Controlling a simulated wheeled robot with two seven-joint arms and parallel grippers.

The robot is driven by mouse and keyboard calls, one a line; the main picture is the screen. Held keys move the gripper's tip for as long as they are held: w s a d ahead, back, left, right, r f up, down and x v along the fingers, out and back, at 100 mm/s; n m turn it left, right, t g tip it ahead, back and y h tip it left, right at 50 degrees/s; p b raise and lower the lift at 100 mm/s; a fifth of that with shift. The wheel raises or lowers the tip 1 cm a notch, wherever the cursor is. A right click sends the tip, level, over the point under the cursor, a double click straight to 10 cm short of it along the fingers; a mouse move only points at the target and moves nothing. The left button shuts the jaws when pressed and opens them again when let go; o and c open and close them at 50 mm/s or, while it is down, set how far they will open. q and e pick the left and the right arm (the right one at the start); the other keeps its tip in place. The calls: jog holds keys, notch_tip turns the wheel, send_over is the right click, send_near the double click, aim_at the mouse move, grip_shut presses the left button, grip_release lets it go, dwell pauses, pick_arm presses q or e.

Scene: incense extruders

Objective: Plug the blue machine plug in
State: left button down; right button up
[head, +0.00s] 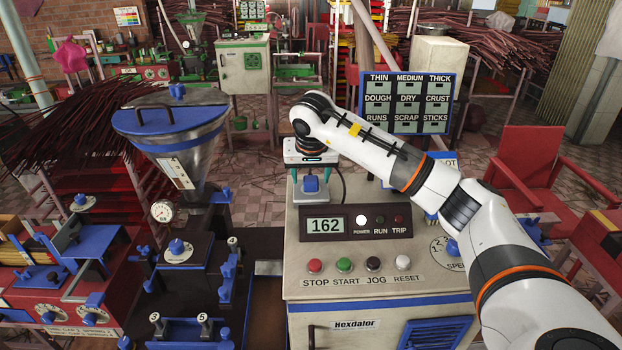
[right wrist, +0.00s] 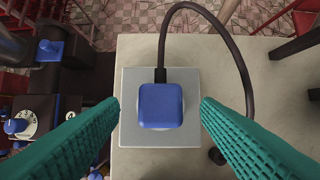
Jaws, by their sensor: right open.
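The blue plug (head: 311,185) is at the top of the cream machine cabinet (head: 375,300), on a grey square plate. In the right wrist view the blue plug (right wrist: 160,106) sits in the middle of the grey socket plate (right wrist: 188,83), its dark cable (right wrist: 226,38) looping up and right. How deep it sits cannot be told from above. My right gripper (head: 311,178) points down over it, open, with teal fingers (right wrist: 160,112) on either side of the plug and a visible gap to each. My left gripper is not in view.
The cabinet front has a display (head: 325,226) reading 162, a lit white power lamp (head: 361,220) and several push buttons (head: 344,265). A steel hopper with a blue rim (head: 172,120) stands to the left. A label board (head: 407,103) stands behind.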

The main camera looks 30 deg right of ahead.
jog(key=b+v, duration=0.1)
jog(key=v, duration=0.9)
jog(key=shift+s, duration=0.15)
